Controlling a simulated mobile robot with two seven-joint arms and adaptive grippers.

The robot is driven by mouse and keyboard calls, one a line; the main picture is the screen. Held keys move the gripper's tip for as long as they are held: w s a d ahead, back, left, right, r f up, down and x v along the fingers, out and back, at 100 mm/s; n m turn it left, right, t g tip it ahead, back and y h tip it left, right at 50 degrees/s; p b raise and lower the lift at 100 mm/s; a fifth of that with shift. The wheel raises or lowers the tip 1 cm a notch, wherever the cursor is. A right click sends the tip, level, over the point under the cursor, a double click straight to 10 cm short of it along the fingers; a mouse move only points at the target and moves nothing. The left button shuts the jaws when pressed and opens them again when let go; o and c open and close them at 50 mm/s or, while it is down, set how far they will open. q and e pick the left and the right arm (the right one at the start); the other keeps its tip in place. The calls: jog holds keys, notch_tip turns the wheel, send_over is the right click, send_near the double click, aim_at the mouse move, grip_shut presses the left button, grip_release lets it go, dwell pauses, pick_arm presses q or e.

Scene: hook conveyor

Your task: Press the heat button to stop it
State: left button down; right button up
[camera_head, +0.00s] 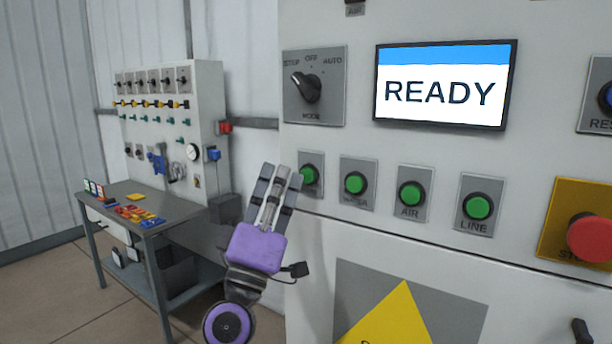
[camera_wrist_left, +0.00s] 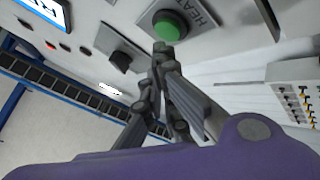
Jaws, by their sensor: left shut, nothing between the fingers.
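The heat button (camera_head: 309,175) is the leftmost green round button in the panel's row. My left gripper covers part of it and its label in the head view. In the left wrist view the green heat button (camera_wrist_left: 168,25) shows with HEAT printed beside it. My left gripper (camera_head: 282,172) is shut and empty, pointing up at the panel beside the button. In the left wrist view its fingertips (camera_wrist_left: 162,52) are together just below the button. I cannot tell whether they touch it. My right gripper is not in view.
More green buttons, including AIR (camera_head: 411,194) and LINE (camera_head: 479,206), continue the row to the right. A red stop button (camera_head: 592,238) is at the far right. A mode knob (camera_head: 306,88) and a READY screen (camera_head: 443,88) sit above. A workbench (camera_head: 160,217) stands left.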

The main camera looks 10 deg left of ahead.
pick_arm(q)
jog(key=s, duration=0.1)
jog(key=s+a, duration=0.1)
jog(key=s, duration=0.1)
jog(key=s+p, duration=0.1)
jog(key=shift+s+a, duration=0.35)
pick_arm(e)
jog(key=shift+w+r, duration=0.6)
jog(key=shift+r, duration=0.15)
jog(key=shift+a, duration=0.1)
